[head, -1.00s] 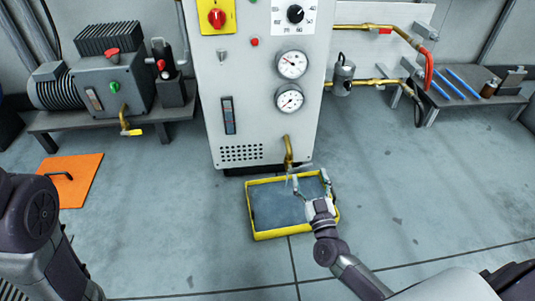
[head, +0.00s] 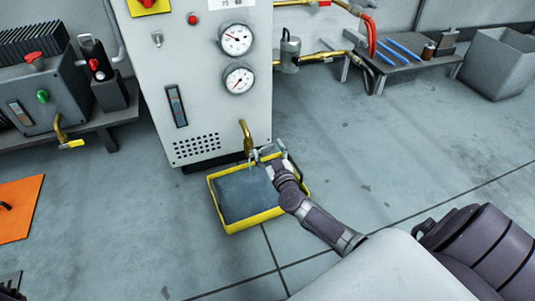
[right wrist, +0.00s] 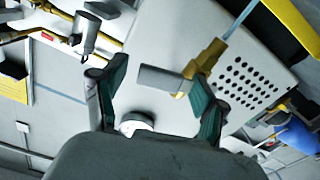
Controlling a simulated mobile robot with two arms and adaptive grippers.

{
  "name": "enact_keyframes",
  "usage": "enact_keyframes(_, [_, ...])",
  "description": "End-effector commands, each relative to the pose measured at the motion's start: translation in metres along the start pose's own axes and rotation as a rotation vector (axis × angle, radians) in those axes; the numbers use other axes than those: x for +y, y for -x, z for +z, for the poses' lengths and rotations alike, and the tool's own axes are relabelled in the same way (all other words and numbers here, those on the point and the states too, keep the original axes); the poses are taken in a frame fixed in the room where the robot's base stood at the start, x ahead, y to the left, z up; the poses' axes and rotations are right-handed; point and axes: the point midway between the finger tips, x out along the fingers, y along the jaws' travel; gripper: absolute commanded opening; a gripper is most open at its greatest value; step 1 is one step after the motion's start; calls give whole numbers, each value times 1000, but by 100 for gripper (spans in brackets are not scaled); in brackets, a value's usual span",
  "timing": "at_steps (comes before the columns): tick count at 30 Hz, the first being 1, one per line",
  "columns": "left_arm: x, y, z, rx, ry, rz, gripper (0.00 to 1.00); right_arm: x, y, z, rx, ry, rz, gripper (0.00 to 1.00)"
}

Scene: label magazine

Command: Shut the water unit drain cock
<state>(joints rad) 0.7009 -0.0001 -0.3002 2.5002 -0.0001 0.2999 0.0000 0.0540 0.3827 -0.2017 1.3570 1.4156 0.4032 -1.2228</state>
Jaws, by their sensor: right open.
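The drain cock (head: 247,135) is a brass fitting low on the front of the pale water unit (head: 208,85). In the right wrist view, the brass cock (right wrist: 207,60) has a flat grey lever (right wrist: 162,80), and a pale blue stream (right wrist: 241,22) runs from its outlet. My right gripper (head: 268,153) is at the cock, above the yellow-rimmed tray (head: 250,222). It is open, with the lever between its green-padded fingers; I cannot tell whether either finger touches it. My left gripper is not visible.
A machine (head: 40,95) with another brass tap (head: 65,138) stands on a left bench. An orange mat (head: 20,208) lies on the floor. A right bench holds blue rods (head: 405,48), with a grey bin (head: 498,72) beyond. The right floor is clear.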

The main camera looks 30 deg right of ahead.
Motion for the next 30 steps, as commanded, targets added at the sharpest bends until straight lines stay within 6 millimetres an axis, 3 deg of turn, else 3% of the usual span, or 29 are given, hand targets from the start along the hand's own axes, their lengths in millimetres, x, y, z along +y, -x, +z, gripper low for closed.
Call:
enact_keyframes(4, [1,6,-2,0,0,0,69,0,-9,0,1,0,1,72])
enact_keyframes(13, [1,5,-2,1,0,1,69,0,-11,-1,0,0,0,70])
enact_keyframes(25, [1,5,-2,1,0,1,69,0,-10,-1,0,0,0,4])
enact_keyframes(30, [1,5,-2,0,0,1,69,0,-10,-1,0,0,0,0])
